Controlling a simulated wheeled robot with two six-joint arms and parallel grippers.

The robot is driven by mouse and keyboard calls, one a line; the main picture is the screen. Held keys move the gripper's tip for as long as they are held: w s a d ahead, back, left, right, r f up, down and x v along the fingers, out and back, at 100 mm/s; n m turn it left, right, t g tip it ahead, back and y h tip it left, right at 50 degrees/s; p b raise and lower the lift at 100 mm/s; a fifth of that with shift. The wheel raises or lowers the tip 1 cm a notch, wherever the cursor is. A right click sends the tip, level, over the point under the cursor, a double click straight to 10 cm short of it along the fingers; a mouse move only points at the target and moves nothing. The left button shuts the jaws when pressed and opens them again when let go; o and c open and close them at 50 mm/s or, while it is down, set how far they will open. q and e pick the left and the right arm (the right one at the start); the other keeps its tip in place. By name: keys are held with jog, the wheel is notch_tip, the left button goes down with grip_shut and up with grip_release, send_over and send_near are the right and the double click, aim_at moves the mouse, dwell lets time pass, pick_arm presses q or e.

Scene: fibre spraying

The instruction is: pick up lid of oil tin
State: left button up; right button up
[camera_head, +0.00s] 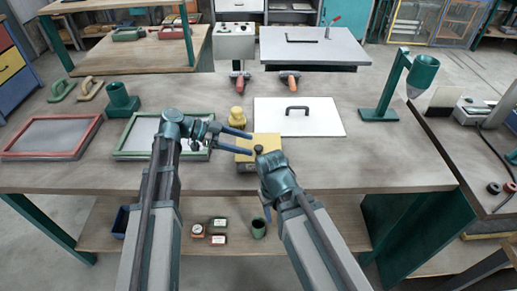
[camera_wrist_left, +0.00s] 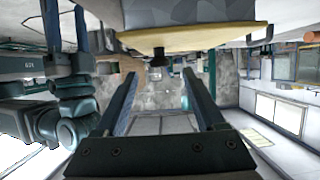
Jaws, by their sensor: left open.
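The oil tin appears to be the yellow box-shaped tin (camera_head: 243,157) near the front middle of the table. Its lid appears to be the small black cap (camera_head: 258,149) on the tin. My left gripper (camera_head: 250,143) reaches in from the left with its fingers apart, its tips close beside the cap. In the left wrist view, the black cap (camera_wrist_left: 155,56) shows beyond the open fingers, under a yellow surface (camera_wrist_left: 190,39), with nothing between them.
A green-framed screen (camera_head: 125,150) and a red-framed screen (camera_head: 52,137) lie left. A green funnel stand (camera_head: 387,98) is at the right.

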aim_at(256, 147)
pick_arm(q)
jog(key=b+x, duration=0.1)
jog(key=x, duration=0.1)
jog(key=b+x, duration=0.1)
jog(key=x, duration=0.1)
jog(key=shift+d+f, duration=0.15)
jog(key=shift+f, duration=0.15)
jog(key=shift+d, duration=0.4)
grip_shut()
